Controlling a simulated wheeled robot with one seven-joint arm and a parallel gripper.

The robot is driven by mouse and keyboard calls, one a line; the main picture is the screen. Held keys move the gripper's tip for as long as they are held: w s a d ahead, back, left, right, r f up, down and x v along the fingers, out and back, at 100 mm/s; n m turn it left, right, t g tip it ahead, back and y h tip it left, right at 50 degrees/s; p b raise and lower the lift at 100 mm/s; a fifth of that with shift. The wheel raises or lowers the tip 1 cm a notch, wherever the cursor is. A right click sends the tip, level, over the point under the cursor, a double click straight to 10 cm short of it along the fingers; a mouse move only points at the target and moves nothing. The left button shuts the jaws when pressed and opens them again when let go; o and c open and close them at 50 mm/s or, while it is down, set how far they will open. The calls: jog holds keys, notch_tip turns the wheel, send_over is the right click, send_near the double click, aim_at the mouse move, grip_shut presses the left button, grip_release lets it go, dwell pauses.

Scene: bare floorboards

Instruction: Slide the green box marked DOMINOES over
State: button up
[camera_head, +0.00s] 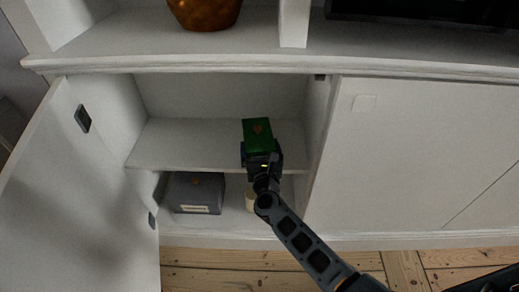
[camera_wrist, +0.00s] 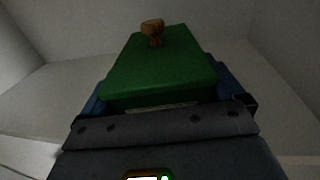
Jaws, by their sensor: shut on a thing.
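The green box (camera_head: 257,128) is on the upper shelf of the open white cabinet, near the shelf's right part. A small brown knob-like thing shows on its top, also in the wrist view. My gripper (camera_head: 260,155) reaches in from the front and is shut on the green box. In the wrist view the green box (camera_wrist: 160,68) fills the middle, with blue finger parts at its left and right sides. The box's marking cannot be read; a pale strip at its near edge is mostly hidden by my gripper.
The shelf (camera_head: 185,145) is clear left of the box. Below it are a dark grey box (camera_head: 195,188) with a pale label and a cream object (camera_head: 249,199) partly behind my arm. The open cabinet door (camera_head: 85,200) stands at left; a closed panel (camera_head: 410,160) is at right.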

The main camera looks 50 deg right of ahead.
jog(key=o, duration=0.7)
jog(key=v, duration=0.7)
jog(key=shift+s+a, duration=0.25)
jog(key=shift+s, duration=0.05)
